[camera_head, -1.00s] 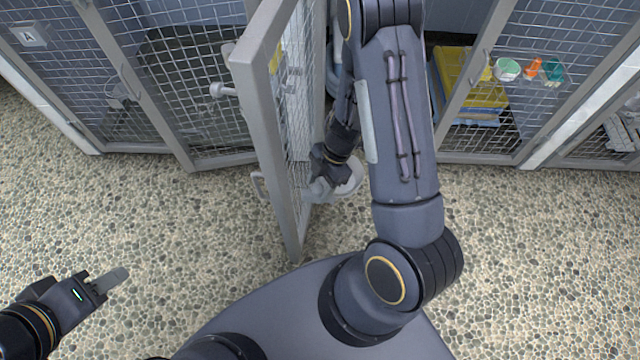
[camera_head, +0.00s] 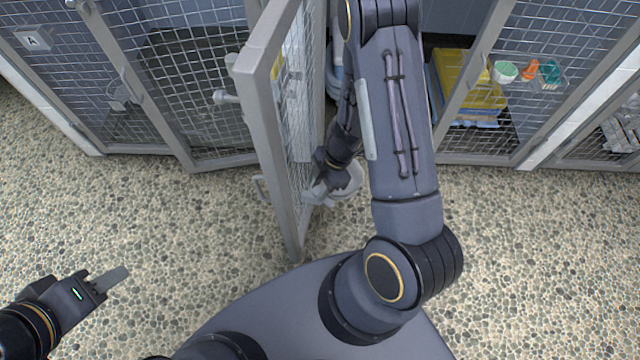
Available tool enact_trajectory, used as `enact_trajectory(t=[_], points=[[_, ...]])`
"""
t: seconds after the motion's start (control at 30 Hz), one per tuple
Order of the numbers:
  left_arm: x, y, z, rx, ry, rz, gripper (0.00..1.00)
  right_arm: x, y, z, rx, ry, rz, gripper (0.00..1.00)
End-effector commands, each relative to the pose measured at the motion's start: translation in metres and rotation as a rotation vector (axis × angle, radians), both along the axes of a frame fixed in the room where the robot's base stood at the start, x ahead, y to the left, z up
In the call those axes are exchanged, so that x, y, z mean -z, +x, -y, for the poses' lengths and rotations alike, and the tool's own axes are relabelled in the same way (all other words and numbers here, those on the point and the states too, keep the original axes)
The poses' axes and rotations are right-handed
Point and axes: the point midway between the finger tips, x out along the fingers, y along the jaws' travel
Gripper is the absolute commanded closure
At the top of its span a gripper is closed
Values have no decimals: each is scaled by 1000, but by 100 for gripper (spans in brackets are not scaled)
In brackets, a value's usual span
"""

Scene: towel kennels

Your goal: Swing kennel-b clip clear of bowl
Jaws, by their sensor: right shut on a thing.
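The kennel door (camera_head: 262,90) in the middle stands open, swung out toward me, with mesh in a grey frame. A pale grey bowl (camera_head: 350,184) is at the inner, right side of this door, partly hidden by my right gripper and arm. My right gripper (camera_head: 318,190) points down beside the door, just left of the bowl, and is shut on a small grey part that I take for the clip. The clip's outline is hard to make out there. My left gripper (camera_head: 108,281) is low at the left, over the floor and away from the door; its finger gap is unclear.
A kennel marked A (camera_head: 32,40) is at the left. Yellow and blue folded towels (camera_head: 470,85) lie behind mesh on the right, near a green-and-white cup (camera_head: 505,71) and an orange item (camera_head: 531,69). The pebbled floor (camera_head: 540,260) is clear at front.

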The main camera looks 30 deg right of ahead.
Motion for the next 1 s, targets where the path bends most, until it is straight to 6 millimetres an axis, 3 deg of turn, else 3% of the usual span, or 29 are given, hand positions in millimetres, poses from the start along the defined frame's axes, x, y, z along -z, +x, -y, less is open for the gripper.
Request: enact_trajectory(t=[0.03,0.07,0.2,0.53,1.0], points=[[0,0,0,0,0,0,64,0,0,0,0,0,-1,94],[0,0,0,0,0,0,64,0,0,0,0,-1,-1,69],[0,0,0,0,0,0,64,0,0,0,-1,-1,-1,51],[-3,0,0,0,0,0,64,-4,0,1,-1,-1,0,50],[-47,0,0,0,0,0,64,-68,0,27,0,-2,0,50]])
